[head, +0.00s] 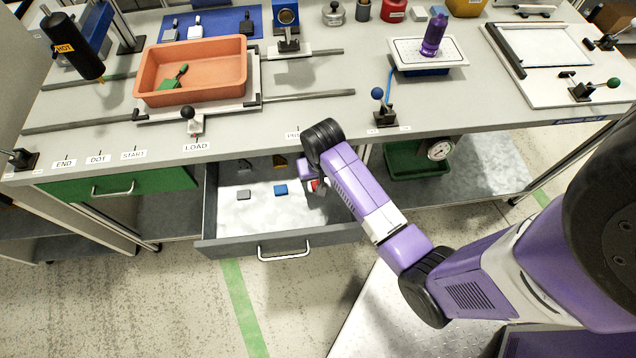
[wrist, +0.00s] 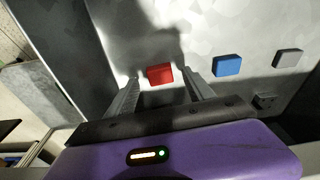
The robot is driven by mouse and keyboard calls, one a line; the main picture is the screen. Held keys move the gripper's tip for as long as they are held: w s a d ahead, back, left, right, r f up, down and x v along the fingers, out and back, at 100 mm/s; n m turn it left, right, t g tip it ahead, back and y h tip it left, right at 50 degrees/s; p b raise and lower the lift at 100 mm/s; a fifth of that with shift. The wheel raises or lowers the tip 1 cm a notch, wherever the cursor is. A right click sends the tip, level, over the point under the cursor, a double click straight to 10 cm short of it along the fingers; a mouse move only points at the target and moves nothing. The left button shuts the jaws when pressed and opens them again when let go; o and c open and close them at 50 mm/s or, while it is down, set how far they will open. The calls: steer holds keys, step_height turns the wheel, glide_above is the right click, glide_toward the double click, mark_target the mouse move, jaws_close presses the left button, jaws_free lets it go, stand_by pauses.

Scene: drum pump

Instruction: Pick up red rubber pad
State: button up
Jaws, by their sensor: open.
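The red rubber pad (wrist: 160,74) lies on the pale floor of the open drawer (head: 318,245). In the wrist view it sits between the tips of my open gripper (wrist: 162,78), with a gap to the right finger and a small gap or none to the left one. Whether a finger touches it I cannot tell. In the head view the red pad (head: 314,185) is mostly hidden by my gripper (head: 313,184), which reaches down into the drawer's right part.
A blue pad (wrist: 228,65) and a grey pad (wrist: 288,58) lie in the drawer, left of my gripper in the head view. The drawer's wall is close beside my gripper. The workbench edge (head: 250,150) is just behind my arm.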

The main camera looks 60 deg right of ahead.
steer(key=shift+w+f, duration=0.15)
steer(key=shift+f, duration=0.65)
steer(key=shift+c, duration=0.4)
jaws_close()
steer(key=shift+r, duration=0.1)
